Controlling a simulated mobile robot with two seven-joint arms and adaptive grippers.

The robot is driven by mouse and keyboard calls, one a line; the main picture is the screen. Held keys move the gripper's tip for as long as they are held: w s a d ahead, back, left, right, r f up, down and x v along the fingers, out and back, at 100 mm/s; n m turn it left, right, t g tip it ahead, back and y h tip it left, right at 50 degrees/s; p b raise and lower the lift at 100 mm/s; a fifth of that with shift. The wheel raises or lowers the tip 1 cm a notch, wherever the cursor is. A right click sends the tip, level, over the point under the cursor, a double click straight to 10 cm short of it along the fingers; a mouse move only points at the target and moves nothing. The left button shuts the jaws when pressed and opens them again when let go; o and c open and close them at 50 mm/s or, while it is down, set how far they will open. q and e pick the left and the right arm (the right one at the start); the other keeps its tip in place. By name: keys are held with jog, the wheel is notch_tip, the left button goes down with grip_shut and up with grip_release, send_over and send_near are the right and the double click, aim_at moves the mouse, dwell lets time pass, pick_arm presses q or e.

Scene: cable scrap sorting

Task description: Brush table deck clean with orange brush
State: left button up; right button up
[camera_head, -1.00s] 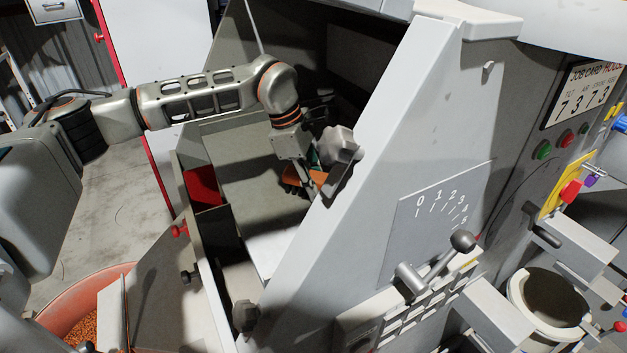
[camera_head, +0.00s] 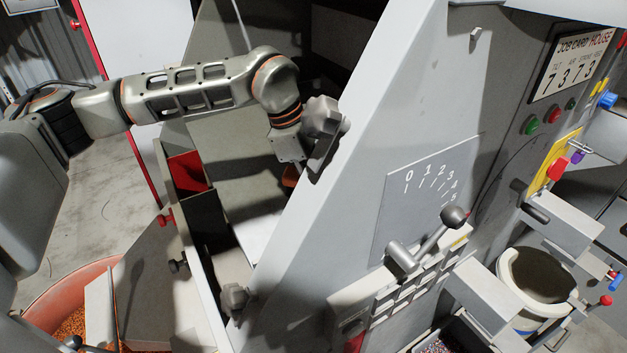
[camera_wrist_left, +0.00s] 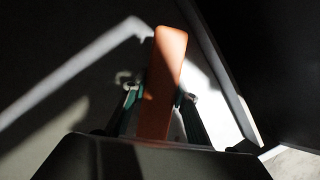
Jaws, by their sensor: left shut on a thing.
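My left gripper (camera_wrist_left: 160,100) is shut on the orange brush (camera_wrist_left: 168,60), which sticks up between its two fingers in the left wrist view. In the head view my left arm reaches into the grey machine, and only a sliver of the orange brush (camera_head: 290,177) shows beside the sloping side panel. The grey table deck (camera_head: 233,150) lies inside, with a bright lit patch lower down. Whether the brush touches the deck cannot be told. My right gripper is not in view.
The sloping side panel (camera_head: 345,130) stands between the head camera and the brush. A red compartment (camera_head: 188,172) is left of the deck. An orange tub of granules (camera_head: 70,300) stands at lower left.

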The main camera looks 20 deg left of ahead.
pick_arm(q)
jog(key=shift+s+d, duration=0.15)
jog(key=shift+d, duration=0.05)
jog(key=shift+s+d+r+p, duration=0.1)
jog(key=shift+r+p, duration=0.85)
jog(key=shift+r, duration=0.65)
jog(key=shift+s+d+r+p, duration=0.15)
jog(key=shift+r+p, duration=0.4)
jog(key=shift+r, duration=0.8)
jog(key=shift+r, duration=0.15)
jog(key=shift+s+d+r, duration=0.1)
jog(key=shift+d+r, duration=0.05)
jog(key=shift+r, duration=1.25)
